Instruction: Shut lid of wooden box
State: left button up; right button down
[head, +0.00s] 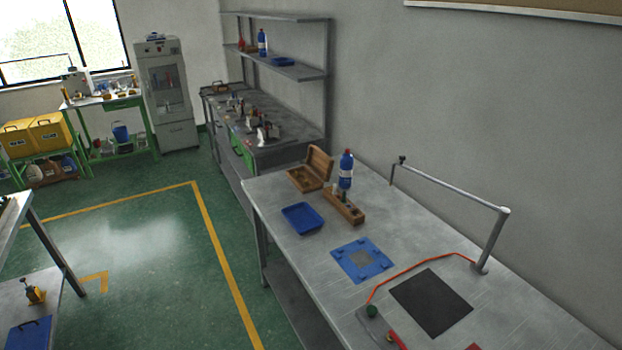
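The wooden box (304,179) stands near the far left corner of the grey metal table (405,234). Its lid (320,163) is open and stands up, leaning back on the right side of the box. The inside of the box faces up, but what it holds is too small to tell. Neither of my grippers shows in the head view.
Nearer lie a blue mat (362,260), a black pad (431,302) and a red cable. A metal arm frame (450,192) rises at the right.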

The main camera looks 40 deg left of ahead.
aim_at(320, 162)
jog(key=u, duration=1.5)
